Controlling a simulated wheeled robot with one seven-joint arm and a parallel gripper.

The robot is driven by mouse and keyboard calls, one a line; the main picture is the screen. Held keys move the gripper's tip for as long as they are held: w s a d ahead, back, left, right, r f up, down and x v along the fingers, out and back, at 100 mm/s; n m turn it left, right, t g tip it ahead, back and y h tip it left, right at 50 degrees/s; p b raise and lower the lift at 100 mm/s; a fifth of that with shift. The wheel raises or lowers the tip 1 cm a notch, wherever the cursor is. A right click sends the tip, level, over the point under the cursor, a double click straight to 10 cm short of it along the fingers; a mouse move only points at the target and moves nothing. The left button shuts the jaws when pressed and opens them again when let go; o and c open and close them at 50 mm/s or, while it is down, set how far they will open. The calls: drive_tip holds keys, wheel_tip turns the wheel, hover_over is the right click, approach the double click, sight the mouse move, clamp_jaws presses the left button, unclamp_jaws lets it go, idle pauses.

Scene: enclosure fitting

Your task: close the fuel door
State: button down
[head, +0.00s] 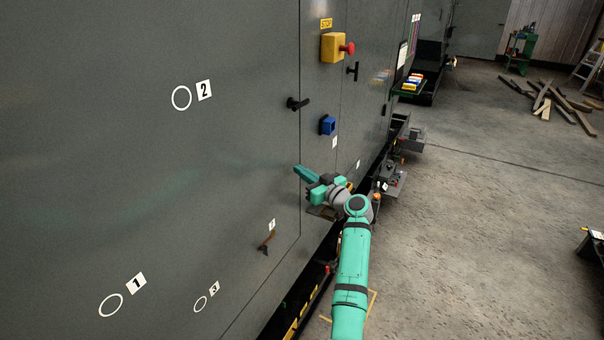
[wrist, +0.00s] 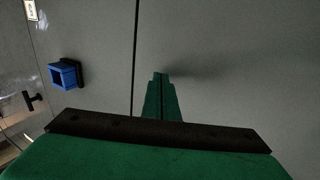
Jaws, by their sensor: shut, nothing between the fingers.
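The grey enclosure wall (head: 120,180) fills the left of the head view. No part carries a readable fuel door label, so I cannot tell which panel is the fuel door. A large grey panel (head: 230,150) lies left of a vertical seam and looks flush there. My gripper (head: 301,170) is shut and empty, its fingertips by that seam at mid height. In the wrist view, my gripper (wrist: 160,76) points at the grey panel (wrist: 225,60), with the dark seam just left of the fingers. I cannot tell whether the tips touch the panel.
A blue box (head: 327,125), a black handle (head: 297,104) and a yellow box with a red button (head: 333,47) stick out near my gripper. A brown lever (head: 267,242) sits lower left. Grey fittings (head: 392,180) jut out beyond my arm. The concrete floor (head: 480,220) at right is mostly clear.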

drive_tip(key=s+d, duration=0.7)
drive_tip(key=d, duration=0.4)
drive_tip(key=s+a+f+m+h, duration=0.2)
drive_tip(key=s+f, duration=0.1)
drive_tip(key=f, duration=0.5)
drive_tip(key=s+a+f+m+h, duration=0.1)
drive_tip(key=s+f+h, duration=0.15)
drive_tip(key=f, duration=0.65)
drive_tip(key=s+a+f+m+h, duration=0.15)
drive_tip(key=s+f, duration=0.25)
drive_tip(key=f, duration=0.4)
drive_tip(key=s+a+f+m+g+h, duration=0.1)
drive_tip(key=s+a+f+m+h, duration=0.15)
drive_tip(key=s+f, duration=0.6)
drive_tip(key=s+a+f+m+h, duration=0.1)
drive_tip(key=s+a+f, duration=0.3)
drive_tip(key=s, duration=0.7)
drive_tip(key=s+a+h, duration=0.2)
drive_tip(key=s, duration=1.9)
drive_tip(key=s+a+r+t, duration=0.1)
drive_tip(key=s+a+r, duration=0.2)
drive_tip(key=s+r, duration=1.4)
drive_tip(key=shift+r+n+t+y, duration=0.25)
drive_tip(key=shift+n+t+y, duration=0.15)
drive_tip(key=shift+y, duration=0.05)
drive_tip(key=shift+a, duration=0.1)
drive_tip(key=c, duration=2.4)
unclamp_jaws()
drive_tip(key=shift+c, duration=0.2)
